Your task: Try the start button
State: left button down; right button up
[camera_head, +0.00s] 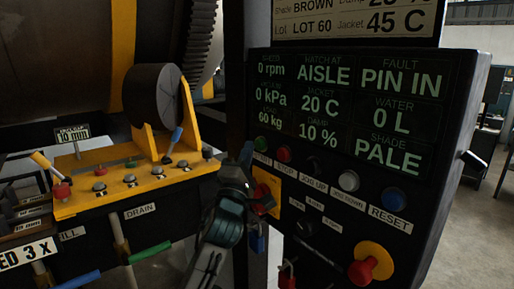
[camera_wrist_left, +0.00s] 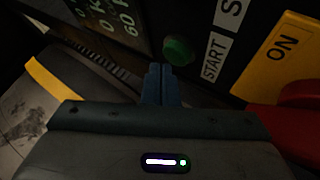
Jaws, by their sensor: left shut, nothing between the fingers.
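The green start button (camera_head: 261,144) sits at the left end of the button row on the black control panel (camera_head: 420,228). In the left wrist view the green button (camera_wrist_left: 178,50) is beside its START label (camera_wrist_left: 214,57). My left gripper (camera_head: 247,152) is shut and empty, its tips close to the button. In the wrist view its blue fingers (camera_wrist_left: 160,72) end just below and left of the button; I cannot tell whether they touch it. The display (camera_head: 350,110) reads 0 rpm, AISLE, and FAULT PIN IN. My right gripper is not in view.
Red stop button (camera_head: 283,154), white button (camera_head: 349,181) and blue reset button (camera_head: 392,199) share the row. A red emergency knob (camera_head: 362,272) protrudes below. A yellow ON plate (camera_wrist_left: 280,55) with a red part (camera_wrist_left: 300,95) is close right of the gripper. A yellow valve shelf (camera_head: 120,200) is left.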

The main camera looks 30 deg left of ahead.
pick_arm(q)
jog(key=shift+w, duration=0.1)
dwell(0.3)
jog(key=shift+w+d, duration=0.2)
jog(key=shift+w, duration=0.2)
dwell(0.4)
jog(key=shift+s+b, duration=0.1)
jog(key=shift+b, duration=0.2)
jog(key=shift+s+a+f+b, duration=0.1)
jog(key=shift+s+a+b, duration=0.05)
jog(key=shift+s+b, duration=0.2)
jog(key=shift+s+a, duration=0.2)
jog(key=shift+s, duration=0.15)
jog(key=s+b, duration=0.1)
jog(key=s+a+b, duration=0.1)
jog(key=s, duration=0.1)
jog(key=s+a+b, duration=0.1)
jog(key=shift+s+b, duration=0.3)
jog(key=shift+b, duration=0.1)
